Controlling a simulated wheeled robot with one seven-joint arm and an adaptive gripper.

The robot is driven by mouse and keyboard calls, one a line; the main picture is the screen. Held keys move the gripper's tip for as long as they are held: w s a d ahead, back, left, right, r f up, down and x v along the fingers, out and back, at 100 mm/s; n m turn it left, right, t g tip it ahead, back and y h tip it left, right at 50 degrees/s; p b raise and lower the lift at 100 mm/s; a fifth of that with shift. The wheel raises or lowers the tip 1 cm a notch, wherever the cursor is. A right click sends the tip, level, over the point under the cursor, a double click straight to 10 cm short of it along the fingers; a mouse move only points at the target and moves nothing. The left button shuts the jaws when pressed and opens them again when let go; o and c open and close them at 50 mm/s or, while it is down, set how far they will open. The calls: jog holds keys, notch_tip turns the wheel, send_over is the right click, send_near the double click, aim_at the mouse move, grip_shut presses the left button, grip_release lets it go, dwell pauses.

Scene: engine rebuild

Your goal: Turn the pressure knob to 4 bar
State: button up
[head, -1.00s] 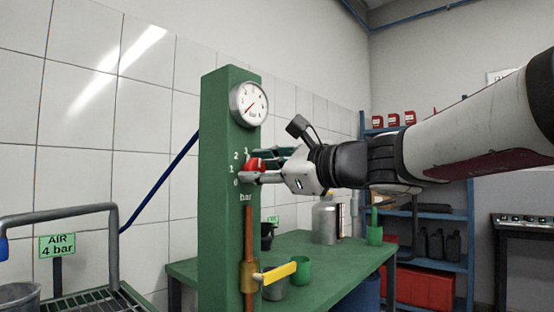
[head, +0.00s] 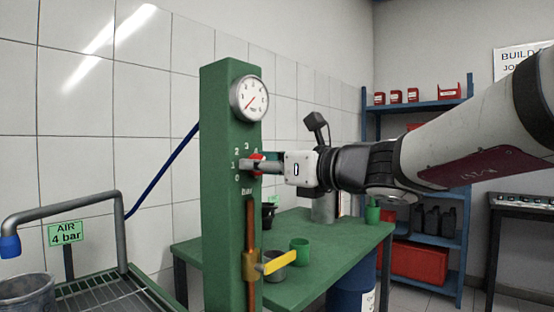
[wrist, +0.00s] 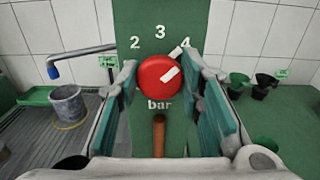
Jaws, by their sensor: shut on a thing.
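The red pressure knob (wrist: 158,79) sits on the front of the green post (head: 229,210), below the figures 2, 3 and 4. Its white pointer mark points up and right, roughly toward the 4; the exact alignment is hard to tell. The knob also shows in the head view (head: 257,158), mostly covered by my fingers. My gripper (head: 262,166) is shut on the knob, one finger on each side in the wrist view. The round gauge (head: 249,98) above has a red needle pointing to the lower left, at the low end.
A yellow-handled valve (head: 278,262) juts from the pipe below the knob. A green bench (head: 335,240) with cups stands behind the post. A sign "AIR 4 bar" (head: 66,232) and a bent grey pipe (head: 115,215) are at the left.

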jog(key=shift+f, duration=0.1)
dwell(0.3)
jog(key=o, duration=1.2)
jog(key=shift+c, duration=0.2)
jog(key=v, duration=1.2)
